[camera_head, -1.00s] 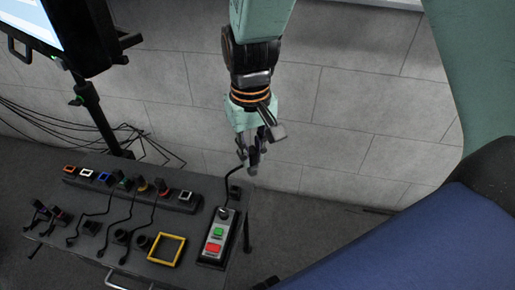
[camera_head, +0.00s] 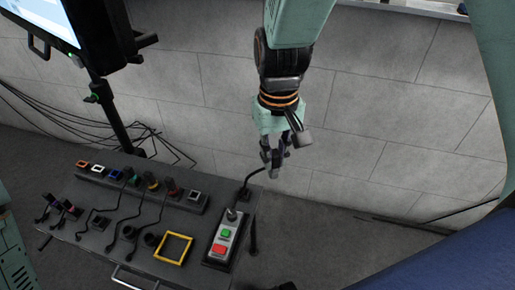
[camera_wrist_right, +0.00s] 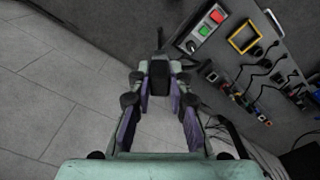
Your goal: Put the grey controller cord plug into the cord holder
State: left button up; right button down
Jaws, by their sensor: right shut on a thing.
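My right gripper (camera_head: 273,158) hangs beyond the far right corner of the console, in front of the wall. It is shut on the dark end of a cord, apparently the grey controller cord plug (camera_wrist_right: 159,73), mostly hidden between the fingers. A black cord (camera_head: 252,177) runs from the gripper down to the grey controller (camera_head: 222,240) with green and red buttons, which also shows in the wrist view (camera_wrist_right: 205,25). The cord holder (camera_head: 150,187) is a dark strip with coloured square frames along the console's back. A grey-white frame (camera_head: 195,196) sits at its right end. My left gripper is not visible.
A yellow square frame (camera_head: 173,248) lies on the console (camera_head: 85,235). A monitor (camera_head: 85,35) on a post stands at left. A blue padded surface (camera_head: 450,265) is at lower right. The floor right of the console is clear.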

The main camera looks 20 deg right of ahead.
jog(key=shift+w+d+f+b, duration=0.3)
jog(key=shift+f+b, duration=0.25)
jog(key=shift+f, duration=1.05)
jog(key=shift+w+d+f+b, duration=0.25)
jog(key=shift+w+f+b, duration=0.2)
jog(key=shift+f, duration=1.2)
jog(key=shift+w+d+f+b, duration=0.3)
jog(key=shift+f+b, duration=0.3)
jog(key=shift+f, duration=1)
notch_tip(320, 180, down, 8)
jog(key=w+d+b, duration=0.1)
jog(key=w+b, duration=0.1)
jog(key=b, duration=0.1)
jog(key=shift+d+f, duration=0.15)
jog(key=shift+f, duration=0.05)
jog(key=w+a, duration=0.6)
jog(key=a, duration=0.3)
jog(key=shift+w+a+p, duration=0.15)
jog(key=shift+w+p, duration=0.05)
jog(key=shift+p, duration=0.1)
jog(key=shift+f, duration=0.1)
jog(key=shift+w+d+b, duration=0.45)
jog(key=shift+w+d, duration=0.3)
jog(key=shift+w, duration=0.3)
jog(key=shift+w+d+b, duration=0.4)
jog(key=shift+w+d, duration=0.35)
jog(key=shift+w, duration=0.25)
